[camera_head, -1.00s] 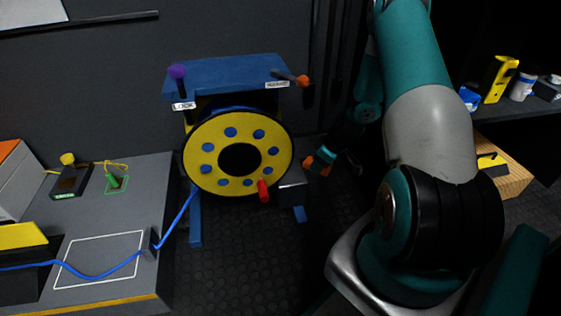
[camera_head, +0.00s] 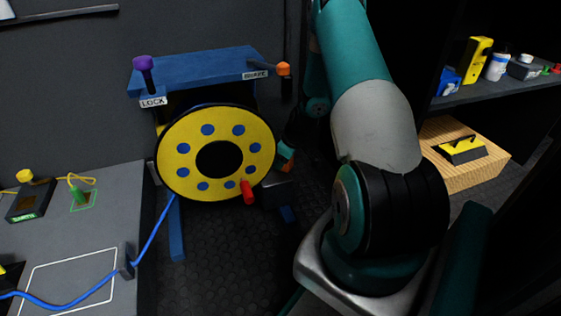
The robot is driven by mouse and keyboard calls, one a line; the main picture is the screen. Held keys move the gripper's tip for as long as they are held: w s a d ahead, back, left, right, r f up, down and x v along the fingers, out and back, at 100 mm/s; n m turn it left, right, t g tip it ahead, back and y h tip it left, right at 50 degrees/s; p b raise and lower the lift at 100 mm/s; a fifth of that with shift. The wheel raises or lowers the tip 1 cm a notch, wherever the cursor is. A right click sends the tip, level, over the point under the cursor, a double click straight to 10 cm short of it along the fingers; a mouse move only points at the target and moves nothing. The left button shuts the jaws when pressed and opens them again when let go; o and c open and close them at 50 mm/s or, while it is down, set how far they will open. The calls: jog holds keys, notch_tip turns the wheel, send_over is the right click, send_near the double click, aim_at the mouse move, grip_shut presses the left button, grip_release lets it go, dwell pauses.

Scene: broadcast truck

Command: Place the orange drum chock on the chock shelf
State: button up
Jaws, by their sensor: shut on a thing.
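My gripper (camera_head: 289,160) is small and far off, just right of the yellow cable drum (camera_head: 176,172), partly hidden behind my own arm. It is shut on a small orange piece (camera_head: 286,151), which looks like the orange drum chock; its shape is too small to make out. A dark grey block or ledge (camera_head: 279,194) sits below my gripper at the drum's lower right. I cannot tell whether it is the chock shelf.
The drum hangs in a blue stand (camera_head: 200,72) with a purple knob (camera_head: 143,63), an orange knob (camera_head: 283,69) and a red crank handle (camera_head: 248,192). A blue cable crosses the grey bench (camera_head: 115,215). A dark shelf (camera_head: 470,92) and wooden crate (camera_head: 470,180) stand right.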

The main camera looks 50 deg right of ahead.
jog(key=o, duration=1)
jog(key=shift+f, duration=0.1)
jog(key=p+v, duration=0.8)
jog(key=v, duration=0.4)
jog(key=shift+s, duration=0.15)
jog(key=shift+d, duration=0.1)
